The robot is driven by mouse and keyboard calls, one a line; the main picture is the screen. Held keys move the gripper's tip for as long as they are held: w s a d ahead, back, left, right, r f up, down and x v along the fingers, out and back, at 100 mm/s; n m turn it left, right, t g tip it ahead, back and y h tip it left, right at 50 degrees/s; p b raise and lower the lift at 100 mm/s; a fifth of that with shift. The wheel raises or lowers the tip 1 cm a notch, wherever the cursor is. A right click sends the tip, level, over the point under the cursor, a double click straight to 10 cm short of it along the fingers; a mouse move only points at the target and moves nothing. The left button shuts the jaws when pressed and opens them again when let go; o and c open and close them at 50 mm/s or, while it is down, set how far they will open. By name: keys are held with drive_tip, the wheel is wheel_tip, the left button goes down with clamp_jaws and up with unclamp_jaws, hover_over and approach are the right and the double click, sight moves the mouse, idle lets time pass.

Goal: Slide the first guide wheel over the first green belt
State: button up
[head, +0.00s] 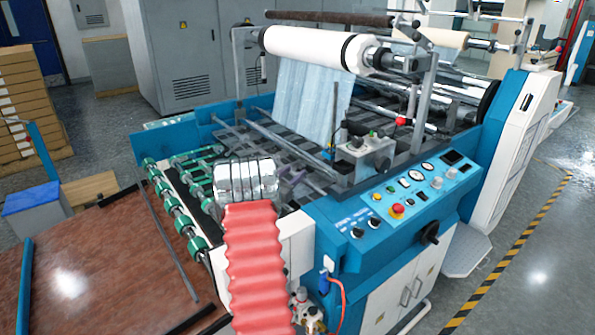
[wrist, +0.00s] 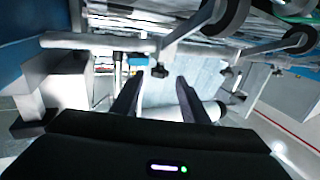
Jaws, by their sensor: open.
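My gripper (wrist: 158,76) shows in the wrist view as two dark fingers, spread apart with nothing between them. In the head view, my gripper (head: 291,178) is partly hidden by my silver wrist, over the machine's slatted bed. Green belts (head: 182,222) run around the shaft along the machine's left end, to the left of my gripper. In the wrist view, a dark-rimmed wheel (wrist: 231,18) on a light arm is above and right of the fingers, apart from them. A second wheel (wrist: 298,40) is farther right. I cannot tell which is the first guide wheel.
A white roll (head: 310,47) with film hanging from it is above the bed. A grey bracket with a red-tipped lever (head: 402,122) stands right of my gripper. The blue control panel (head: 420,190) is in front. A brown table (head: 95,270) lies left of the belts.

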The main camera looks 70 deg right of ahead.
drive_tip(key=shift+w+a, duration=0.15)
drive_tip(key=shift+a, duration=1)
drive_tip(key=shift+c, duration=0.5)
